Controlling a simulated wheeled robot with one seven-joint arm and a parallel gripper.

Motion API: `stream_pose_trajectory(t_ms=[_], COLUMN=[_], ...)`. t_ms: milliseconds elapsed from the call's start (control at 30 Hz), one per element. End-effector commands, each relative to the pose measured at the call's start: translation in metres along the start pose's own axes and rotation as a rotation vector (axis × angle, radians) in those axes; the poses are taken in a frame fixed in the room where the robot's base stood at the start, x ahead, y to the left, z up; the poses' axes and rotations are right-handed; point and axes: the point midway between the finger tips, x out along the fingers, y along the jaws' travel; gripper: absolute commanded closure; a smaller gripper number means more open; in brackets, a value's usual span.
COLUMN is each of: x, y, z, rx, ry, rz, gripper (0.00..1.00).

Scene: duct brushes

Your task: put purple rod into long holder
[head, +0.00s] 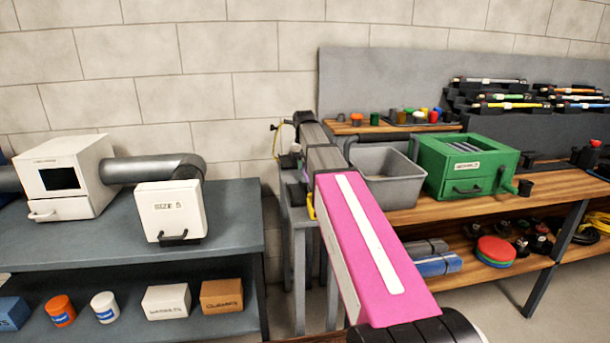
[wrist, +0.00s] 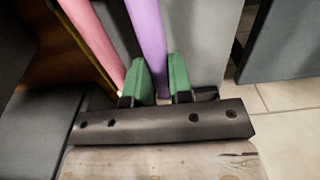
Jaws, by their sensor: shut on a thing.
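The purple rod (wrist: 147,35) shows in the wrist view as a long, smooth shaft running up from between the fingers. My gripper (wrist: 158,88) has green fingertips, one on each side of this rod, and is shut on it. The rod's far end is out of the picture. A pink rod (wrist: 93,35) runs beside it on the left, close to the left finger. I cannot make out the long holder with certainty in either view.
A grey open bin (head: 388,175) and a green box (head: 468,168) stand on the wooden bench right of my arm. Black racks with coloured rods (head: 510,105) are at the far right. Pale floor (wrist: 285,115) shows at right in the wrist view.

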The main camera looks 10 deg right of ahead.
Motion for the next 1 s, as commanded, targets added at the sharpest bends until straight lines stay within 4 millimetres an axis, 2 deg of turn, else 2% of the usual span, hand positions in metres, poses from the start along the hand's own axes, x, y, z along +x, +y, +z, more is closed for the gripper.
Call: stream_pose_trajectory(t_ms=[600,1000], x=[-0.042,-0.044], y=[0.0,0.0], z=[-0.001,0.0], rx=[0.0,0.0], ry=[0.001,0.0], rz=[0.0,0.0], gripper=[1.0,1.0])
